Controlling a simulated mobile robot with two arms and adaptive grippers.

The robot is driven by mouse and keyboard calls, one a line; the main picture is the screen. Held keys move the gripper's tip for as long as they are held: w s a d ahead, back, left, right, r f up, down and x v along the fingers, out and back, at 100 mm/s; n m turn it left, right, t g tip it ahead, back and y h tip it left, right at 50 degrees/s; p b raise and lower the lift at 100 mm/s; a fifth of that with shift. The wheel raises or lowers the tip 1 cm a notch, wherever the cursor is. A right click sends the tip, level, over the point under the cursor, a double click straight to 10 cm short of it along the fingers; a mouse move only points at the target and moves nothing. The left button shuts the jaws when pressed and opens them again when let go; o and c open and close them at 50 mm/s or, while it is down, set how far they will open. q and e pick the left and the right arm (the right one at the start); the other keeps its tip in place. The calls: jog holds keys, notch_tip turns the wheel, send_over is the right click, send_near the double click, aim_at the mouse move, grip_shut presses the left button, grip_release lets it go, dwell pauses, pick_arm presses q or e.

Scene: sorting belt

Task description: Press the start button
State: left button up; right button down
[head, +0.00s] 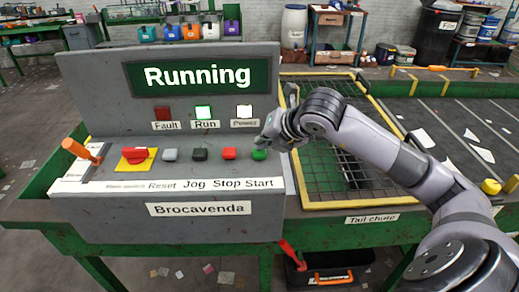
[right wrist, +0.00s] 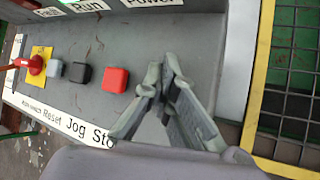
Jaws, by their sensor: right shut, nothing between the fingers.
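The green start button (head: 259,154) is at the right end of the button row on the grey control panel (head: 110,209). My right gripper (head: 267,139) is shut and empty, its fingertips right at the start button; I cannot tell whether they touch it. In the right wrist view the shut fingers (right wrist: 164,78) hide the start button, just right of the red stop button (right wrist: 115,80). The panel's screen (head: 197,77) reads "Running". My left gripper is not in view.
Left of the stop button are a black jog button (head: 200,154), a grey reset button (head: 170,155) and a red knob on a yellow plate (head: 136,158). An orange-handled lever (head: 81,150) stands at the panel's left. A yellow-framed mesh guard (head: 335,200) lies right of the panel.

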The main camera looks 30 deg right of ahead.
jog(key=shift+r+p, duration=0.35)
jog(key=shift+r, duration=0.45)
jog(key=shift+r, duration=0.1)
jog(key=shift+r+p, duration=1.55)
jog(key=shift+r, duration=0.9)
jog(key=shift+f, duration=0.1)
